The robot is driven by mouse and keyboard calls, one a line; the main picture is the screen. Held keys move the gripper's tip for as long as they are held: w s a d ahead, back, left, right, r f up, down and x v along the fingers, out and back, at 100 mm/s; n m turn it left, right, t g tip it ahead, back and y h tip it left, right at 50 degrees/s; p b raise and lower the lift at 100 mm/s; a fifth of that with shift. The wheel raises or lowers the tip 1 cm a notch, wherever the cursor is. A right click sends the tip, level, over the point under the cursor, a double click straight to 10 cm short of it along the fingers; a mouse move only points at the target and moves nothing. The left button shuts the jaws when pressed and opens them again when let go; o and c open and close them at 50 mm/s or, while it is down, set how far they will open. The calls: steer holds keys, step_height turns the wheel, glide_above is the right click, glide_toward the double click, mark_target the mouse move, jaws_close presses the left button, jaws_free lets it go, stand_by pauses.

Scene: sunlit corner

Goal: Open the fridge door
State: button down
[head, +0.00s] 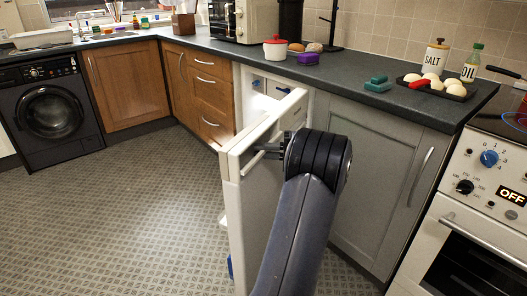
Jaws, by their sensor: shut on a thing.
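The white fridge door (257,205) stands swung well out from the counter in the middle of the head view, with its free edge toward me. Behind it, part of the pale fridge interior (268,84) shows, with small blue items inside. My gripper (266,151) is at the upper part of the door's outer face, shut on the door handle, which is mostly hidden by the fingers and my wrist. My arm covers the right part of the door.
The grey cabinet (372,165) and the oven (475,250) are to the right. The wooden cabinets (122,85) and black washing machine (52,108) are to the left. The dark worktop (345,78) holds several items. The tiled floor (120,215) left of the door is clear.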

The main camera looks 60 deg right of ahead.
steer(key=c, duration=1.4)
jaws_free()
steer(key=shift+c, duration=0.2)
steer(key=shift+s+d, duration=0.1)
steer(key=p+v, duration=1)
steer(key=shift+r, duration=0.2)
steer(key=shift+s+d+f+p, duration=0.1)
steer(key=shift+s+f+p, duration=0.05)
steer(key=shift+s+p, duration=0.2)
steer(key=shift+w+f+b, duration=0.25)
steer(key=shift+w+b, duration=0.1)
steer(key=shift+b, duration=0.85)
steer(key=b+x, duration=0.8)
steer(key=x, duration=0.1)
steer(key=shift+r, duration=0.2)
